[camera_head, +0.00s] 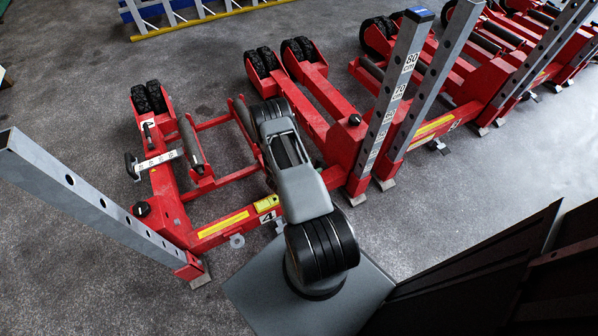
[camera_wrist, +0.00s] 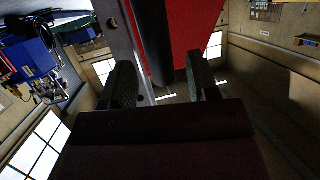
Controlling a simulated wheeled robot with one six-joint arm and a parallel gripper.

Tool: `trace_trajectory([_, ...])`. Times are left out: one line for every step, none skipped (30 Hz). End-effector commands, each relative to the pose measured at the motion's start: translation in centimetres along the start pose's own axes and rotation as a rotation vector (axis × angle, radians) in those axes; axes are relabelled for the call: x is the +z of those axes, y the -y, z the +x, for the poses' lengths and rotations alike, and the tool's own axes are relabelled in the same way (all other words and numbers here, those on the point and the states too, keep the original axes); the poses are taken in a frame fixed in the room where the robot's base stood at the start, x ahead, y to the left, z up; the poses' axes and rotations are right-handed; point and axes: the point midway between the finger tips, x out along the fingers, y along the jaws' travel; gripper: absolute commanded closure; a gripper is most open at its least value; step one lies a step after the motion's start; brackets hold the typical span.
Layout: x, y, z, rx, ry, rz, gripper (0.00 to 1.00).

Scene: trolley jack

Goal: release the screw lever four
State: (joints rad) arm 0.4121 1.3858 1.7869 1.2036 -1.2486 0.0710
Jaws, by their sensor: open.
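The red trolley jack (camera_head: 168,190) marked 4 stands at the left of the head view. A black lever (camera_head: 131,165) sits beside its white scale, and a black knob (camera_head: 142,209) is near its post. I cannot tell which of these is screw lever four. My arm reaches over the jack, and its gripper is hidden in the head view. In the wrist view my gripper (camera_wrist: 162,88) is open, with two dark fingers apart. A red part (camera_wrist: 192,25) and a grey holed post (camera_wrist: 118,35) show beyond the fingers. Nothing is clearly held.
A tall grey post (camera_head: 95,208) rises at the jack's left end. More red jacks with grey posts (camera_head: 398,95) stand to the right. A dark panel (camera_head: 470,270) fills the lower right. Open grey floor (camera_head: 70,90) lies at the upper left.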

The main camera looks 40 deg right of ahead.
Motion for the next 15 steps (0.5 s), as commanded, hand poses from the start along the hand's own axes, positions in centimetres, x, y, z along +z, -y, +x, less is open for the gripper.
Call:
trace_trajectory([-0.3,0.1,-1.2,-0.005,0.0,-0.003,0.45])
trace_trajectory([-0.3,0.2,-1.8,-0.006,0.0,-0.004,0.45])
trace_trajectory([-0.3,0.2,-2.7,-0.006,0.0,-0.004,0.45])
trace_trajectory([-0.3,0.2,-3.3,-0.006,-0.001,-0.003,0.45])
trace_trajectory([-0.3,0.2,-4.0,-0.007,-0.001,-0.002,0.45])
trace_trajectory([-0.3,0.2,-4.8,-0.007,-0.001,-0.002,0.45])
trace_trajectory([-0.3,0.2,-5.4,-0.007,-0.001,-0.003,0.45])
trace_trajectory([-0.3,0.2,-6.0,-0.006,-0.001,-0.003,0.45])
trace_trajectory([-0.3,0.2,-6.8,-0.007,-0.001,-0.002,0.45])
trace_trajectory([-0.2,0.2,-7.3,-0.006,-0.001,-0.002,0.45])
trace_trajectory([-0.2,0.2,-7.8,-0.007,-0.001,-0.002,0.45])
trace_trajectory([-0.2,0.1,-8.4,-0.005,0.0,-0.002,0.45])
trace_trajectory([-0.2,0.1,-8.9,-0.006,0.0,-0.002,0.45])
trace_trajectory([-0.2,0.1,-9.3,-0.004,-0.001,-0.001,0.45])
trace_trajectory([-0.1,0.1,-9.8,-0.005,0.0,-0.001,0.45])
